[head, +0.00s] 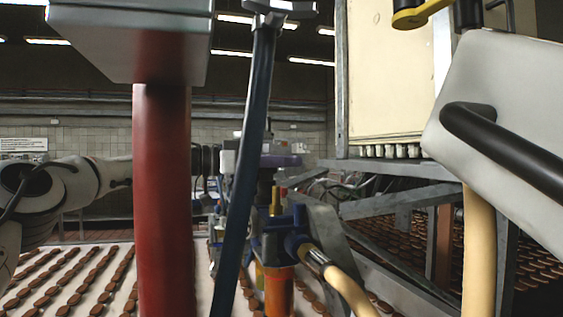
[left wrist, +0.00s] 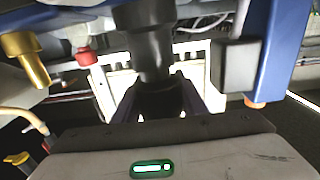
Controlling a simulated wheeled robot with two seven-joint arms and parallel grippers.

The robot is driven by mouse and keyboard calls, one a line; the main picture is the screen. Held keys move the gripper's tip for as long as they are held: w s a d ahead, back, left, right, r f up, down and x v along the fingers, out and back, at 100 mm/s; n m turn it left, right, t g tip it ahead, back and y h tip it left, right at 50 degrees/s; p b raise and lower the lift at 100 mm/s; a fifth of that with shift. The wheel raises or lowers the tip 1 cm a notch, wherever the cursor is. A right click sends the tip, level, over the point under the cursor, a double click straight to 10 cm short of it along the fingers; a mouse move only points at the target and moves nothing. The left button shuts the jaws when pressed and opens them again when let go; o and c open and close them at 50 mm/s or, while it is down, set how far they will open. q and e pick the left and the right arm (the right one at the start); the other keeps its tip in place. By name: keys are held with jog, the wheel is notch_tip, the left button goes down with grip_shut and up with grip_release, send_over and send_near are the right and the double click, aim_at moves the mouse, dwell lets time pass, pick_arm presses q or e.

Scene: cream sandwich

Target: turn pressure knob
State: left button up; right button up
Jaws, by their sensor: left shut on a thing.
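The black pressure knob (left wrist: 148,45) hangs down in the upper middle of the left wrist view. My left gripper (left wrist: 160,92) has its two dark, purple-edged fingers closed around the knob's lower end. In the head view my white left arm comes in from the left, passes behind a red column, and my left gripper (head: 280,160) shows only in part among the blue valve fittings (head: 285,235). The knob cannot be clearly made out there. My right gripper is in neither view.
The red column (head: 163,200) and a dark blue hose (head: 243,180) stand in front of the work area. A grey box with a black handle (head: 505,150) is close at right. A conveyor with rows of brown biscuits (head: 70,280) runs below. A brass fitting (left wrist: 28,60) is beside the knob.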

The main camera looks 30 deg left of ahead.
pick_arm(q)
jog(key=shift+s+d+r+m+g+h, duration=0.1)
jog(key=shift+d+r+m+g+h, duration=0.05)
jog(key=shift+m+g+h, duration=0.5)
jog(key=o, duration=0.8)
jog(key=v, duration=1)
jog(key=shift+s, duration=0.15)
